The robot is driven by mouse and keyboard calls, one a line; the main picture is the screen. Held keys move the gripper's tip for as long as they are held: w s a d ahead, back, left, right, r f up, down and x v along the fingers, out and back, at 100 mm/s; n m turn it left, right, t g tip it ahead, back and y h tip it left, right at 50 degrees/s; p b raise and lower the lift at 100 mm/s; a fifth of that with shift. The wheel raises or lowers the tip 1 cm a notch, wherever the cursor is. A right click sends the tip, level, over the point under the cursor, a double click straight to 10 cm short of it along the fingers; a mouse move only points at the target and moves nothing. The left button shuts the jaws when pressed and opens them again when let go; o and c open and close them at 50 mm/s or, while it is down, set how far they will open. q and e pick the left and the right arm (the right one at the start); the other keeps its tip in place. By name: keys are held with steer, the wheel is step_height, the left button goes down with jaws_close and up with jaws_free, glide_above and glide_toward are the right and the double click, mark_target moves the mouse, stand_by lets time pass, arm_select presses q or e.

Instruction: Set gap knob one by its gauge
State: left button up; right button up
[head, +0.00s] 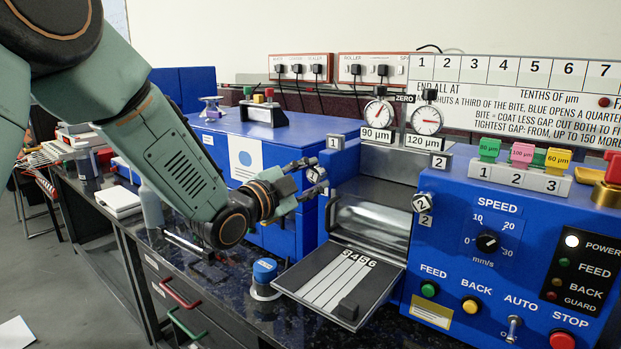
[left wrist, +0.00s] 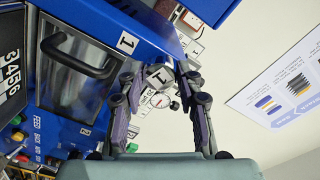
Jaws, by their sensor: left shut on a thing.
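Gap knob one (left wrist: 158,76) is a grey knob on the left side of the blue machine, beside the plate marked 1 (head: 333,142). My left gripper (head: 314,178) is shut on this knob, with a dark finger on either side in the left wrist view (left wrist: 158,84). The fingers partly hide the knob in the head view. Its dial gauge (head: 377,112) stands above the 90 µm label (head: 377,135); the needle points up and right. Knob two (head: 422,203) is on the right, below plate 2. The second gauge (head: 426,120) stands above the 120 µm label.
A black tray (head: 315,284) with pale strips juts out before the rollers. A blue-capped round pot (head: 265,272) stands on the dark bench below my left arm. Coloured blocks (head: 521,155) and a control panel with buttons are at the right.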

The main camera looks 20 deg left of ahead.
stand_by(0.4)
arm_select(q)
steer(key=o, duration=1.2)
steer(key=shift+w, duration=0.1)
steer(key=shift+c, duration=0.2)
steer(key=v, duration=1.2)
steer(key=shift+r, duration=0.1)
